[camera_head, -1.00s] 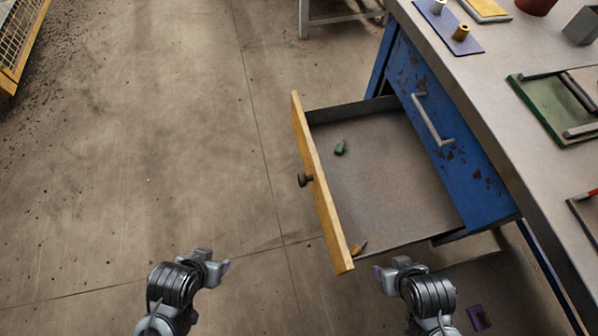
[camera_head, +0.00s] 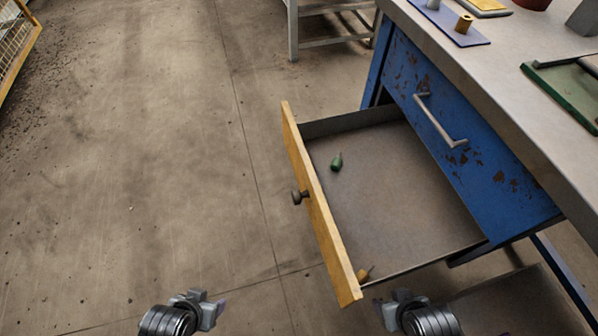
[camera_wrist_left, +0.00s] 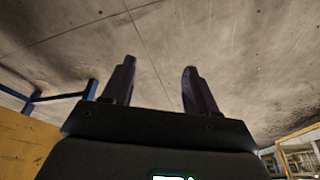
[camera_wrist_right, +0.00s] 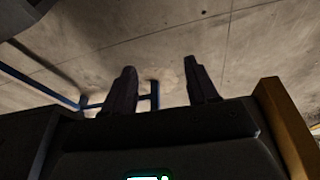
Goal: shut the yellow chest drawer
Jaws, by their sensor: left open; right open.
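The yellow-fronted drawer (camera_head: 318,207) stands pulled far out of the blue bench in the head view. Its front has a dark round knob (camera_head: 299,197) facing left. A green item (camera_head: 336,162) and a small orange-brown item (camera_head: 364,273) lie inside. My left gripper (camera_head: 222,302) is open and empty, low in the view, left of the drawer front and apart from it. My right gripper (camera_head: 378,302) is open and empty, just below the drawer's near corner; whether it touches cannot be told. A yellow panel shows at the left of the left wrist view (camera_wrist_left: 22,140) and at the right of the right wrist view (camera_wrist_right: 285,125).
The blue cabinet (camera_head: 425,110) has a second, shut drawer with a grey bar handle (camera_head: 440,120). The worktop (camera_head: 480,70) above holds a green tray (camera_head: 565,95) and a blue plate with pegs (camera_head: 450,22). Floor left of the drawer is clear. A yellow mesh cage (camera_head: 15,45) stands far left.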

